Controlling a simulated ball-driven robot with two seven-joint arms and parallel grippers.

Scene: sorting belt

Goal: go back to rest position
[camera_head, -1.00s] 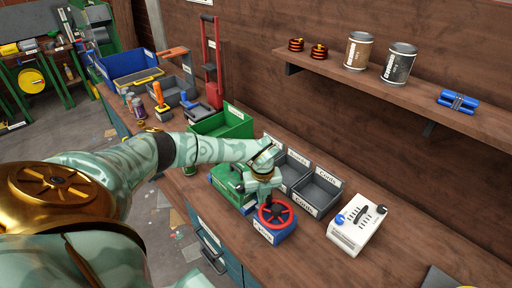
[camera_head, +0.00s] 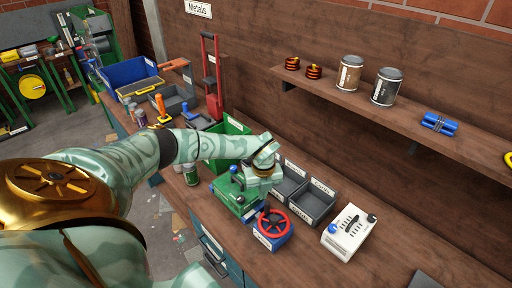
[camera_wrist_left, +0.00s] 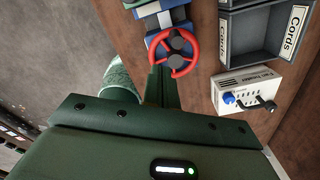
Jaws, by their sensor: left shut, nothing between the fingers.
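My left gripper (camera_head: 262,188) is over the bench in the head view, just behind the red hand wheel and beside the green machine (camera_head: 229,193). It is shut and empty. In the left wrist view its narrow dark green fingers (camera_wrist_left: 163,84) point up the picture toward the red wheel (camera_wrist_left: 173,52); I cannot tell how far apart they are. The red wheel (camera_head: 284,218) sits on a blue labelled box (camera_head: 272,241) in the head view. My right gripper is not in view.
Grey "Cords" bins (camera_head: 318,205) and a white box with knobs (camera_head: 349,235) stand on the bench to the right. A wall shelf (camera_head: 400,115) holds cans. The front right bench is mostly clear.

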